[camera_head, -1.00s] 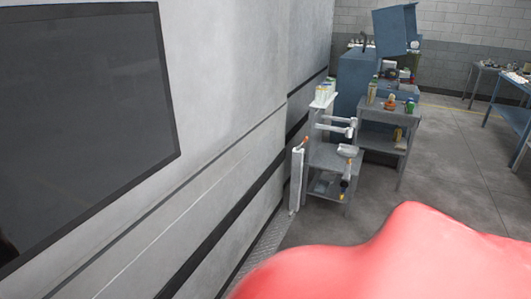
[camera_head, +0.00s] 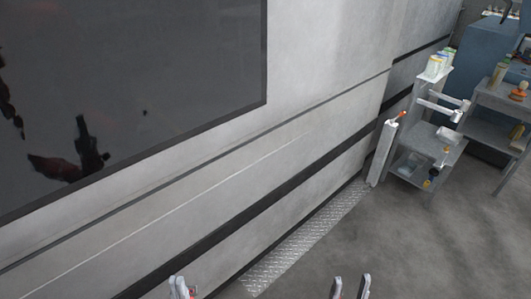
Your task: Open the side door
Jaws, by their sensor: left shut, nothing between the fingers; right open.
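The grey side panel (camera_head: 330,110) fills the left and middle, with a large dark window (camera_head: 180,70), a thin groove and a black stripe (camera_head: 275,200). I cannot tell which part of it is the side door; no handle shows. A vertical seam runs near its far right end. My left gripper (camera_head: 180,287) is at the bottom edge in front of the panel's lower part, shut and empty. My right gripper (camera_head: 350,288) is at the bottom edge over the floor, open and empty. Only the fingertips of both show.
A metal tread plate (camera_head: 300,245) runs along the panel's foot. A grey cart (camera_head: 433,150) with bottles and tools stands at the right, with a white post (camera_head: 382,153) beside it. Behind it is a shelf table (camera_head: 490,130). The floor (camera_head: 430,240) in front is clear.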

